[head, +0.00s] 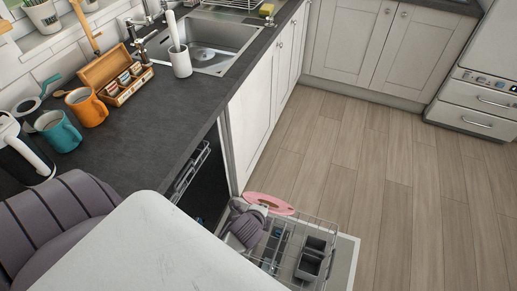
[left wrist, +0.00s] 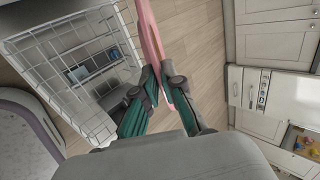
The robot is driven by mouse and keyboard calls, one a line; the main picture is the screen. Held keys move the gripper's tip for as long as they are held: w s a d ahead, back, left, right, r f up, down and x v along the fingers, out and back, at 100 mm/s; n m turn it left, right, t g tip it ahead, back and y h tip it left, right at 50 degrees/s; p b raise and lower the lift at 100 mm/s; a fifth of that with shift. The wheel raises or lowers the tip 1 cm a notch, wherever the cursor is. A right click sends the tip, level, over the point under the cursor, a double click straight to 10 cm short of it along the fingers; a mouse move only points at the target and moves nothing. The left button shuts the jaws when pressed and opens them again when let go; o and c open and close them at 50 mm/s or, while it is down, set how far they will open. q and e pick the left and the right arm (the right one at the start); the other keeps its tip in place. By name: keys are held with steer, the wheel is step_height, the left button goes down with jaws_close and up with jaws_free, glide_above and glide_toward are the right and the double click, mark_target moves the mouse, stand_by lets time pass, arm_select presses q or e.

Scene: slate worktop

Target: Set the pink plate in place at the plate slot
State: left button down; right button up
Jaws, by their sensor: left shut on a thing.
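The pink plate (head: 270,203) is at the far edge of the pulled-out dishwasher rack (head: 322,233) in the head view. My left gripper (head: 262,210) is shut on the plate's near edge. In the left wrist view the plate (left wrist: 150,38) is seen nearly edge-on, pinched between the green-padded fingers of the left gripper (left wrist: 162,84). The wire rack (left wrist: 42,62) lies to the left of the plate there. I cannot make out the plate slot, nor whether the plate touches the rack. My right gripper is not in view.
Dark grey baskets (head: 312,258) stand in the rack. The slate worktop (head: 135,130) holds an orange mug (head: 88,108), a teal mug (head: 58,132) and a wooden box (head: 107,68), with a sink (head: 212,45) beyond. The wooden floor (head: 400,180) to the right is clear.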

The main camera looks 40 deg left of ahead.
arm_select(q)
steer(key=s+d+f+g+h+p, duration=0.1)
steer(key=s+f+g, duration=0.2)
steer(key=f, duration=0.3)
steer(key=s+d+f+g+p, duration=0.1)
steer(key=s+f+g+p, duration=0.1)
steer(key=f+g, duration=0.3)
steer(key=shift+s+d+f+h, duration=0.35)
steer(key=shift+s+d+h, duration=0.05)
steer(key=shift+s, duration=0.05)
step_height(320, 180, down, 13)
steer(key=b, duration=0.9)
steer(key=shift+r, duration=0.2)
